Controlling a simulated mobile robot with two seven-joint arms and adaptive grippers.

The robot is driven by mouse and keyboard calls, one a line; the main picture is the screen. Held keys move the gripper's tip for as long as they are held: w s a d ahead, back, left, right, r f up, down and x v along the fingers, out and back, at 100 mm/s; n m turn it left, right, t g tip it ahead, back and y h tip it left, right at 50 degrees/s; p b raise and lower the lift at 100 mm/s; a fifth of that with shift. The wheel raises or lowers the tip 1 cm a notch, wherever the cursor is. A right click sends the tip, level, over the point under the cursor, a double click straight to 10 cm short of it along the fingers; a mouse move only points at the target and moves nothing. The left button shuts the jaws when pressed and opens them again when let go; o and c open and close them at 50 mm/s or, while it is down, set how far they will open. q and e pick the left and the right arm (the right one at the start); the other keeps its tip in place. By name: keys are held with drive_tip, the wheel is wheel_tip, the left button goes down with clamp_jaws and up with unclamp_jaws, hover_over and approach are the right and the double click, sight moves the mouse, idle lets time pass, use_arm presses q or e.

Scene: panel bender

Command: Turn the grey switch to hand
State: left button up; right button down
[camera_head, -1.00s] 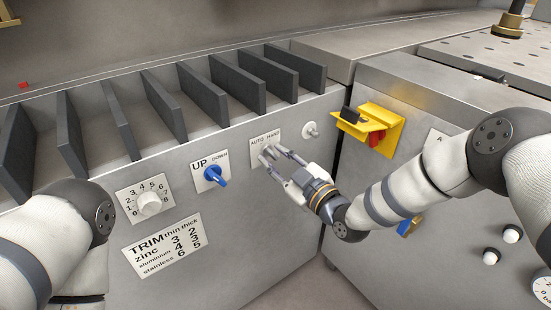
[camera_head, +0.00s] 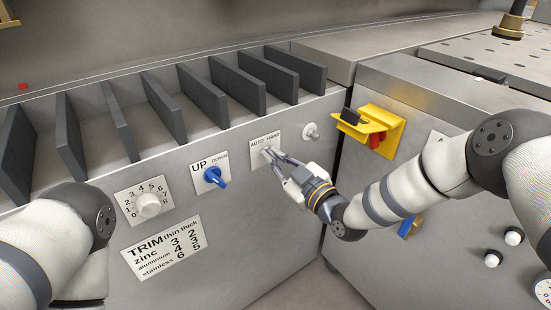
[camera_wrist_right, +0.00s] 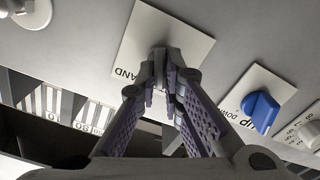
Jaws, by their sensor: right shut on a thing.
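The grey switch (camera_head: 266,152) sits on a white plate (camera_head: 262,139) marked AUTO and HAND on the machine's front panel. My right gripper (camera_head: 272,155) is at the switch with its fingers closed on it. In the right wrist view the fingers (camera_wrist_right: 161,65) meet around the grey switch (camera_wrist_right: 160,50), which they mostly hide, as well as part of the lettering. I cannot tell which word the switch points at. My left arm shows at the lower left of the head view, but its gripper is out of view.
A blue switch (camera_head: 213,175) marked UP and DOWN is left of the plate, with a white numbered dial (camera_head: 148,204) beyond it. A small light knob (camera_head: 311,131) is close on the right. A yellow bracket (camera_head: 371,128) juts out farther right. Dark upright plates (camera_head: 238,86) stand above.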

drive_tip(key=m+b, duration=0.1)
drive_tip(key=m, duration=0.5)
drive_tip(key=shift+d+f, duration=0.1)
drive_tip(key=shift+f, duration=0.05)
use_arm(q)
drive_tip(key=shift+s+f+g+b, duration=0.4)
drive_tip(key=shift+s+f+b, duration=0.15)
drive_tip(key=shift+s+f, duration=0.5)
use_arm(e)
drive_tip(key=m, duration=0.4)
drive_tip(key=shift+w+m, duration=0.1)
drive_tip(key=shift+m, duration=0.3)
use_arm(q)
drive_tip(key=shift+f, duration=0.1)
use_arm(e)
drive_tip(key=c, duration=1.7)
unclamp_jaws()
drive_tip(key=v, duration=1.2)
